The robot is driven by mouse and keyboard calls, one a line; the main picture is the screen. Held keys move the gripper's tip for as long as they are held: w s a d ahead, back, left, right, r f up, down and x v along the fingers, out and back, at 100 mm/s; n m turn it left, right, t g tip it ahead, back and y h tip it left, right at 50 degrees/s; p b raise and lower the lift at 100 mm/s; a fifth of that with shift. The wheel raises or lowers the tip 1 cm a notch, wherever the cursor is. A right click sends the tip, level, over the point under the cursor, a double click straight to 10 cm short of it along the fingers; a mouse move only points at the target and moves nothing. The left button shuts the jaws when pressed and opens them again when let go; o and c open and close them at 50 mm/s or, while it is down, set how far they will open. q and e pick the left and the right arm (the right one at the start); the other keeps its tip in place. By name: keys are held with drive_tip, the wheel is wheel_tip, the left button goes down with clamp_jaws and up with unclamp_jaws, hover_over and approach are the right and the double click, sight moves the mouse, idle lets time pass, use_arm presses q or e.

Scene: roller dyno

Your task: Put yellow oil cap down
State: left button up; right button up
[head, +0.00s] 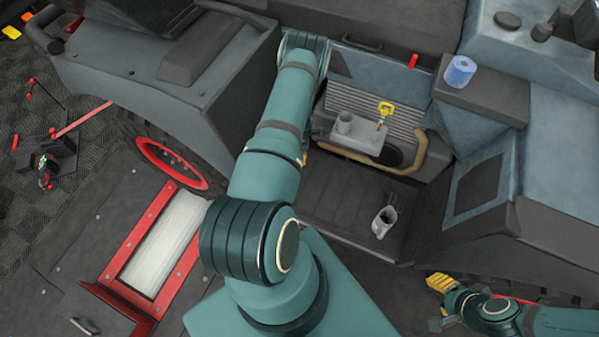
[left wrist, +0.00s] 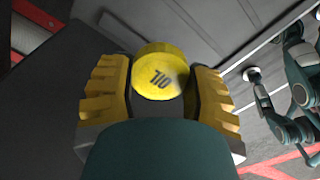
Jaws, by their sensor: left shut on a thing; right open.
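The yellow oil cap (left wrist: 160,75) is round and carries the dark word OIL on its face. In the left wrist view, my left gripper (left wrist: 160,88) has one yellow-padded finger on each side of the cap and is shut on it. The cap and left gripper are hidden in the head view, where my left arm reaches up to the engine bay. The grey engine block (head: 358,141) there has an upright cylindrical neck (head: 344,122) and a yellow-handled dipstick (head: 386,108). My right gripper (head: 443,305) is open and empty at the lower right.
A grey jug (head: 384,222) stands on the dark surface before the engine. A blue roll (head: 460,71) and a small red object (head: 413,61) sit on the vehicle's body. A pale roller (head: 165,240) lies in a red frame at left, near a red-rimmed wheel (head: 170,162).

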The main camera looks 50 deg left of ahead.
use_arm(q)
wheel_tip(320, 180, down, 13)
drive_tip(key=b, duration=0.3)
drive_tip(key=shift+f, duration=0.2)
drive_tip(key=o, duration=1.1)
wheel_tip(320, 180, up, 12)
drive_tip(key=p, duration=0.3)
drive_tip(key=shift+r, duration=0.2)
drive_tip(key=shift+d, duration=0.1)
